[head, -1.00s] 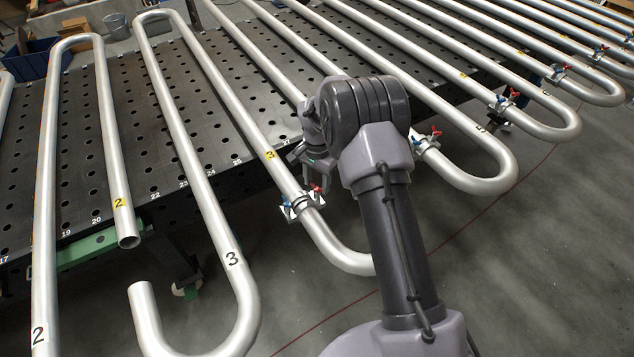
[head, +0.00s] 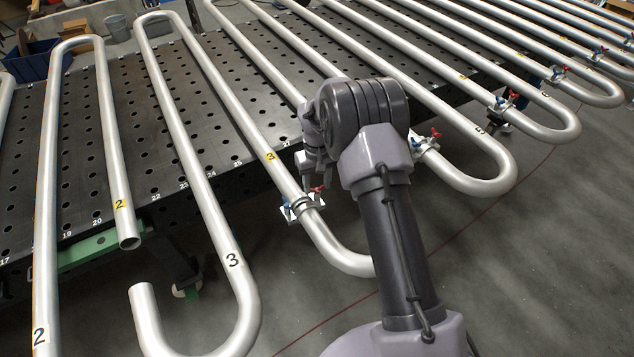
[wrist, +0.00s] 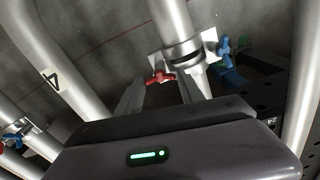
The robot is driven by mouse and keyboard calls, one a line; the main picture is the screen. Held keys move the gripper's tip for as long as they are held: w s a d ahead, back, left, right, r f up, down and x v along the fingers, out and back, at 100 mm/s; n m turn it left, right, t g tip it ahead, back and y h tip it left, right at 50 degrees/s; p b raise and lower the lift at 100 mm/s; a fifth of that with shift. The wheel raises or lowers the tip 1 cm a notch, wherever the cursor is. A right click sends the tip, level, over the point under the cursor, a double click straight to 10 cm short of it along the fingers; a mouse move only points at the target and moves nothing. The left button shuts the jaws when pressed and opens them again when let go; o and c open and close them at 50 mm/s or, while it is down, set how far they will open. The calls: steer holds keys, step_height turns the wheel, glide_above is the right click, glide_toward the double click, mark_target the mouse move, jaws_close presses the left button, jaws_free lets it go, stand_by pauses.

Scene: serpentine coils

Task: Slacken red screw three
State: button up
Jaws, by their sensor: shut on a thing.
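The clamp (head: 301,207) sits around the pipe (head: 270,160) marked with a yellow 3, near its lower bend. Red screw three (head: 318,189) is on the clamp's right side and a blue screw (head: 287,211) on its left. My gripper (head: 316,177) is at the red screw. In the wrist view the red screw (wrist: 158,77) shows between the fingertips of my gripper (wrist: 159,86), which is shut on it. The blue screw (wrist: 224,50) stands clear at the right there. The exact finger contact is too small to see.
Parallel silver pipes lie across a perforated dark table (head: 130,120). Another clamp with red and blue screws (head: 428,143) is on the pipe to the right of my arm. Grey floor (head: 500,270) is open at the right.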

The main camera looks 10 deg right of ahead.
steer(key=n, duration=0.4)
steer(key=shift+s+f+n+p, duration=0.1)
steer(key=shift+s+n+p, duration=0.05)
steer(key=shift+n+p, duration=0.15)
steer(key=n, duration=0.4)
steer(key=shift+n+p, duration=0.3)
steer(key=shift+p, duration=0.1)
steer(key=n, duration=0.4)
steer(key=shift+n+p, duration=0.3)
steer(key=shift+p, duration=0.05)
steer(key=shift+f+n+p, duration=0.1)
steer(key=shift+n+p, duration=0.2)
steer(key=shift+n, duration=1.8)
steer(key=o, duration=1.4)
steer(key=shift+c, duration=0.2)
